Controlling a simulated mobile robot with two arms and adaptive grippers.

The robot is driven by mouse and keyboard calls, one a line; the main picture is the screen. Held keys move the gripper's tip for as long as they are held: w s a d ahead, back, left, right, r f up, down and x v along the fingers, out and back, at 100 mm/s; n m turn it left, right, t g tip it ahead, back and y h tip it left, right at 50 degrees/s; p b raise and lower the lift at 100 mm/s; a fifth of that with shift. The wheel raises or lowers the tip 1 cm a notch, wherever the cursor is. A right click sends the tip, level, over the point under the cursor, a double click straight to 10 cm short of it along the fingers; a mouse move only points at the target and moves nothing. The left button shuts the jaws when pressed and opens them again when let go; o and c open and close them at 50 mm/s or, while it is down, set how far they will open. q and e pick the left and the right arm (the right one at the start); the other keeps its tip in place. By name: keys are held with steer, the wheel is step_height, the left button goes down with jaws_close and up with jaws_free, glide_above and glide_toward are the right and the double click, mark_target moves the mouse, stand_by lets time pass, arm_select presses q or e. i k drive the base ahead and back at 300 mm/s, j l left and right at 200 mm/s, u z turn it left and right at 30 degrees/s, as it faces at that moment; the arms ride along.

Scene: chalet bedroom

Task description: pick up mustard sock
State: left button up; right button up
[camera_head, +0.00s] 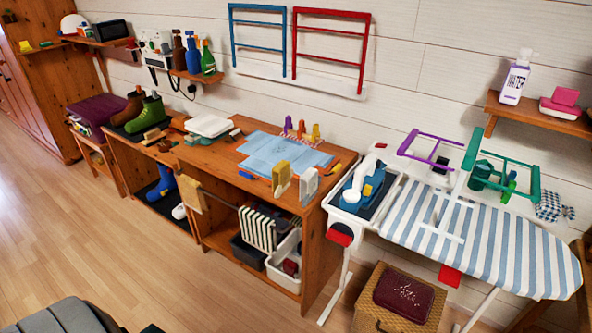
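A mustard-coloured cloth (190,194) hangs at the front of the wooden bench, by the rail near the blue boot. It may be the mustard sock, but its shape is too small to tell. A yellow upright item (281,179) stands at the front edge of the bench top, beside a similar white one (309,186). I cannot tell whether either is a sock. Neither of my grippers shows in the head view.
The wooden bench (232,164) holds a blue sheet (285,153) and small tools. A striped ironing board (500,250) stands at right, with drying racks above it. A basket (371,310) sits below.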

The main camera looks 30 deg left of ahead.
mark_target(282, 173)
steer(key=u, duration=0.85)
